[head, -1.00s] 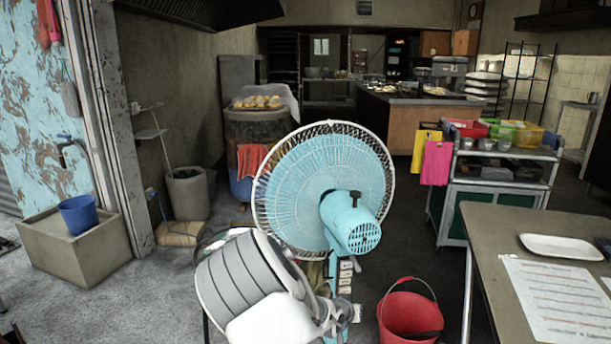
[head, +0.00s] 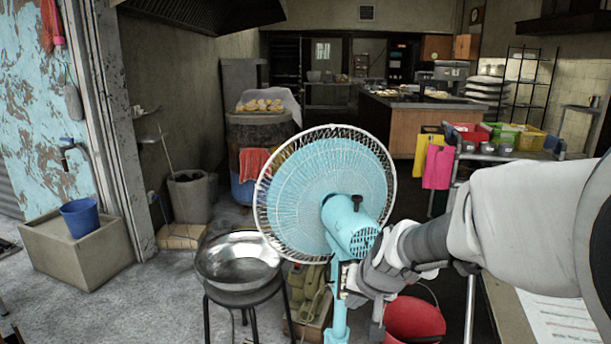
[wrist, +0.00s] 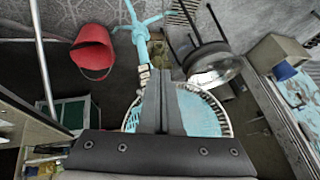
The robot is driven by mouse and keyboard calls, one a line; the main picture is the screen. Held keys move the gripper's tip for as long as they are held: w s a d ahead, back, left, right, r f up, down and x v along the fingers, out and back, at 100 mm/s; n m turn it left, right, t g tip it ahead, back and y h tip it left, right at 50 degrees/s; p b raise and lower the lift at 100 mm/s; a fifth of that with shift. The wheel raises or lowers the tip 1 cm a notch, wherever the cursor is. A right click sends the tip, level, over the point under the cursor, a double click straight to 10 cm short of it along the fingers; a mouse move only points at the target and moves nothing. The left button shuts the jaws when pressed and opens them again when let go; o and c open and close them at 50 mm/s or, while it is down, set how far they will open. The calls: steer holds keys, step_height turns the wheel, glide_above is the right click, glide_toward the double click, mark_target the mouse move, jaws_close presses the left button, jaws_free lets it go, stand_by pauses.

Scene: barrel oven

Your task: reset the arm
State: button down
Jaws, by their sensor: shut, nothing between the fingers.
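My gripper (wrist: 163,75) is shut and empty in the wrist view, its two dark fingers pressed together. In the head view my arm reaches in from the right edge, and its grey wrist end is in front of the blue fan's (head: 352,228) lower part and the red bucket. The fingertips are hard to make out there. The wrist view looks down past the fingers at the fan (wrist: 200,112), partly hidden behind them. I cannot tell whether the arm touches the fan.
A red bucket (head: 415,322) stands right of the fan. A metal bowl (head: 238,262) sits on a black stool to its left. A table with paper (head: 560,325) lies under my arm at right. A cart with coloured bins (head: 500,135) stands behind. Floor is open at left.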

steer(key=s+d+r+n+h, duration=0.1)
steer(key=s+d+r, duration=0.15)
steer(key=s, duration=0.45)
steer(key=s+d+r+n, duration=0.1)
steer(key=s+r, duration=0.2)
steer(key=s, duration=0.4)
steer(key=s+d+r+h, duration=0.1)
steer(key=s+r, duration=0.2)
steer(key=s, duration=0.4)
step_height(320, 180, up, 26)
steer(key=p, duration=2.6)
steer(key=shift+s+g, duration=0.2)
steer(key=shift+g, duration=0.1)
steer(key=shift+d, duration=0.1)
